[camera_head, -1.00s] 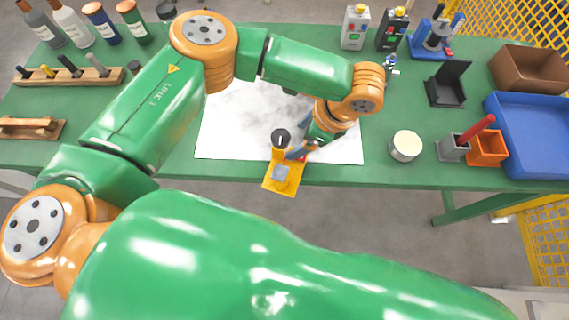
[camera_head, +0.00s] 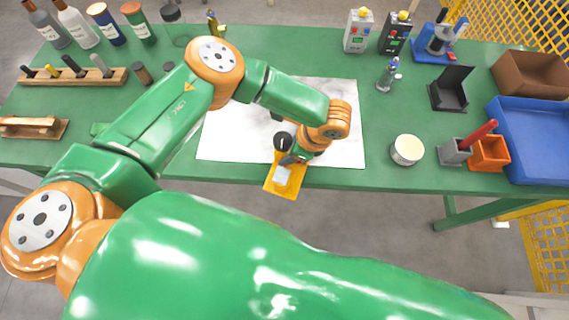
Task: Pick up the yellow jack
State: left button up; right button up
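The yellow jack (camera_head: 286,180) is at the front edge of the green table, by the front border of a white sheet. It has a yellow body, a grey square pad on top and a black round knob (camera_head: 283,141) at its far end. Its near end reaches past the table edge in the picture. My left gripper (camera_head: 290,158) is down at the jack, over its far part just below the knob. My wrist hides part of the jack and the fingertips, so I cannot tell whether the fingers are closed on it. My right gripper is not in view.
The white sheet (camera_head: 222,135) lies around the jack. To the right are a round cream tin (camera_head: 407,150), an orange box (camera_head: 489,153) and a blue tray (camera_head: 537,135). A small blue-grey figure-like item (camera_head: 388,75) stands behind. Bottles and a tool rack (camera_head: 100,79) are at left.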

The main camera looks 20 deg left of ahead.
pick_arm(q)
grip_shut()
dwell(1.0)
